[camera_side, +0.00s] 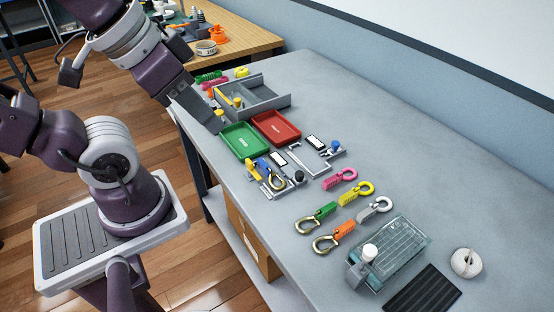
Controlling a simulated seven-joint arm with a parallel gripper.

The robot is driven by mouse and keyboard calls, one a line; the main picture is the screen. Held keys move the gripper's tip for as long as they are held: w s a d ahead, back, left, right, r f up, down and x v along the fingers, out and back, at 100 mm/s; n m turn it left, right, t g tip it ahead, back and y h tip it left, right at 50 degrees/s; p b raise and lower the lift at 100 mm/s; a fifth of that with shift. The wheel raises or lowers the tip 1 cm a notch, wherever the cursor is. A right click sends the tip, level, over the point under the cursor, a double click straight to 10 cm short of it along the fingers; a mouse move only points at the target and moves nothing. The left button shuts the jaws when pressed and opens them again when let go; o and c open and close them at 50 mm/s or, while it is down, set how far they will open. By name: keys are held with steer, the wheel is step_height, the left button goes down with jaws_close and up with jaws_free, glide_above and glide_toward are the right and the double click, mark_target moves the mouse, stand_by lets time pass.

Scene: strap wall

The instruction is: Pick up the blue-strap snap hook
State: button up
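The blue-strap snap hook (263,167) lies in a small metal fixture near the middle of the bench. Its blue strap points up-left and its brass-coloured hook (278,183) points down-right. A yellow part (252,170) stands close to its left. My gripper (213,124) reaches in from the upper left, beside the grey divided tray and the green tray, up and left of the blue-strap hook and apart from it. Its fingers are too unclear to tell whether they are open or shut.
Green (243,140) and red (276,128) trays stand behind the fixture. Green (326,210), orange (344,229), pink (341,178), yellow (357,192) and grey (375,209) hooks lie to the right. A clear box (400,250) stands at the front. The right rear bench is clear.

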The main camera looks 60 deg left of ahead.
steer(key=n+g, duration=0.6)
steer(key=n, duration=1.2)
glide_above(265, 164)
steer(key=f, duration=1.9)
steer(key=shift+d+f, duration=0.2)
steer(key=shift+f, duration=0.15)
steer(key=f, duration=0.7)
steer(key=shift+a, duration=0.2)
jaws_close()
